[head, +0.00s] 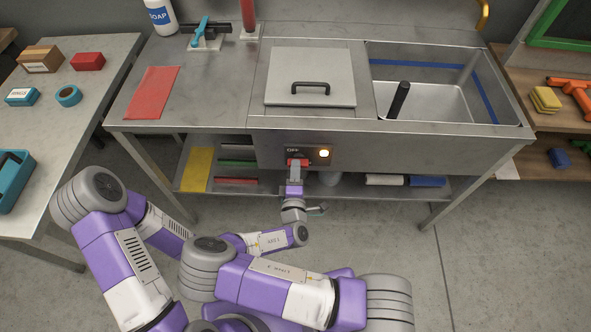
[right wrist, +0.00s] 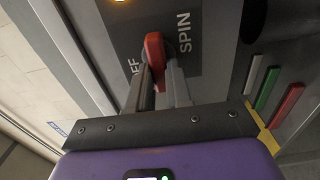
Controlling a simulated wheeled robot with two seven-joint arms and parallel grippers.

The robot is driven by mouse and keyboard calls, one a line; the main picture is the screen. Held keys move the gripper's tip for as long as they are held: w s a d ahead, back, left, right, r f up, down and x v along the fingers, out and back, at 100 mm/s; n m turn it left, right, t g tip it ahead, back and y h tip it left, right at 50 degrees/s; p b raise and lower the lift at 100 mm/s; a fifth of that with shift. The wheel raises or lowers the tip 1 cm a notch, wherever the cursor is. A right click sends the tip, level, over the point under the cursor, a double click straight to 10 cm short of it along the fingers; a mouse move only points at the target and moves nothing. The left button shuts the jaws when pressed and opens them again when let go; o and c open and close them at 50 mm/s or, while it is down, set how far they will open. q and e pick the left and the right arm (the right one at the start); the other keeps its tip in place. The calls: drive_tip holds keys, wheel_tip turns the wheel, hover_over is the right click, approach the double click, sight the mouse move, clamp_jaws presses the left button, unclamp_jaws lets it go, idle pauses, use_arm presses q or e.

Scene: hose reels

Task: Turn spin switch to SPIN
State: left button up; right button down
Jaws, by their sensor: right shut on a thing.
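The spin switch has a red handle (head: 304,162) on the front panel below the worktop. In the head view, the word OFF shows above it. In the right wrist view, the red handle (right wrist: 154,48) stands between the OFF lettering, partly hidden, and the word SPIN (right wrist: 184,32). I cannot tell which setting the handle points to. My right gripper (head: 297,166) is shut on the handle. Its fingers (right wrist: 158,88) lie on both sides of it in the right wrist view. My left gripper is not visible; only my left arm shows.
A lit orange lamp (head: 323,153) is right of the switch. Above are a lid with a black handle (head: 310,87) and an open sink basin (head: 440,101). A lower shelf holds coloured bars and a yellow piece (head: 196,169). A side table (head: 95,105) stands left.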

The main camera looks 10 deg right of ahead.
idle(0.4)
drive_tip(key=c, duration=1)
unclamp_jaws()
drive_tip(key=shift+s, duration=0.1)
drive_tip(key=shift+c, duration=0.2)
